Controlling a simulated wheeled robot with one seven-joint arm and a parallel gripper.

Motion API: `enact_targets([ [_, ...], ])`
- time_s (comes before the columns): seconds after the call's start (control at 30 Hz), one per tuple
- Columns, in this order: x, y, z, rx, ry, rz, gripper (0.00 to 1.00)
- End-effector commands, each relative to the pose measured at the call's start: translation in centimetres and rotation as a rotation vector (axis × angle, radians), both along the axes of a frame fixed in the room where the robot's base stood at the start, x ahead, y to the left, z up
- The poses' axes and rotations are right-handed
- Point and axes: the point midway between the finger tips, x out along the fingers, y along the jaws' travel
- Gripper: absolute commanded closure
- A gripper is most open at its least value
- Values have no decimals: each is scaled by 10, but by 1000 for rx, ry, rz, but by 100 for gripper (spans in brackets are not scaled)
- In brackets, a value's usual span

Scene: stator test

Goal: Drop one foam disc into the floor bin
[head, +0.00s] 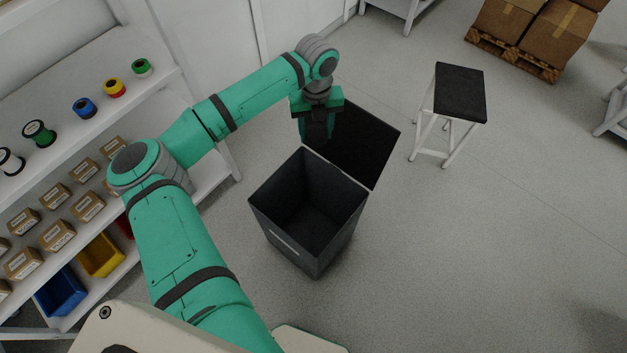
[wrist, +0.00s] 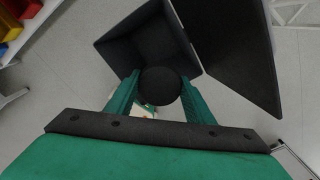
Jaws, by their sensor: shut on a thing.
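My gripper (head: 317,128) points down, shut on a dark round foam disc (wrist: 160,86) held between its two green fingers in the wrist view. The dark grey floor bin (head: 290,250) stands open in the head view, with its dark lid (head: 372,142) swung up at the back right. My gripper is in front of the lid in the picture, near the bin's back edge. In the wrist view the disc overlaps the lower edge of the bin (wrist: 112,78), and the lid (wrist: 238,50) is to the right. The disc's height above the rim is hard to judge.
A white shelf (head: 75,90) at left holds coloured spools, small cardboard boxes and coloured trays. A stool with a black seat (head: 460,90) stands right of the bin. A pallet of cardboard boxes (head: 530,35) is at the back right.

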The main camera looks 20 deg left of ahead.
Motion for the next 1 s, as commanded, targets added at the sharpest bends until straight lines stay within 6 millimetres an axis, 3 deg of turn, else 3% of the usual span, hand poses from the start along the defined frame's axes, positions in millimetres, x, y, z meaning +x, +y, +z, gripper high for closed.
enact_targets([
  [0.03, 1, 2, -22, -8, 4, 46, 73],
  [0.2, 2, 12, -88, -7, 6, 199, 73],
  [0.5, -16, 1, -197, -4, 5, 408, 73],
  [0.7, -29, -7, -237, -2, 1, 479, 73],
  [1.0, -34, -8, -259, 1, 0, 502, 73],
])
